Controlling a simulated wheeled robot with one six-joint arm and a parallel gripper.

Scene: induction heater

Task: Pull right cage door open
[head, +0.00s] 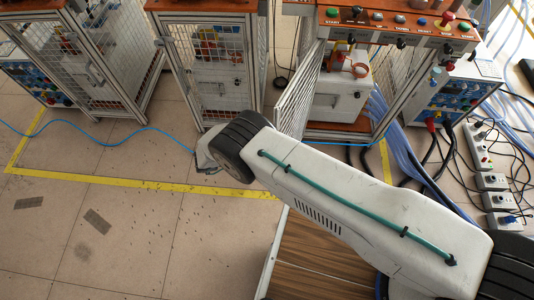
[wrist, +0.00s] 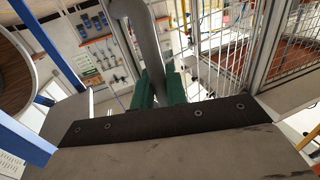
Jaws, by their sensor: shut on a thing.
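The right cage door (head: 301,100) is a wire-mesh panel in a metal frame. In the head view it stands swung out from the right cage (head: 390,108), seen nearly edge-on, and my arm hides its lower part. In the wrist view the door mesh (wrist: 224,40) is at the upper right. My gripper (wrist: 160,90) has green fingers, shut on a grey curved door handle (wrist: 150,45) that rises between them. In the head view my arm hides the fingers and the handle.
Inside the right cage is a white machine (head: 340,96) with an orange part on top. A control panel (head: 395,22) runs above it. Other cages (head: 212,70) stand to the left. Cables and power strips (head: 490,180) lie at right.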

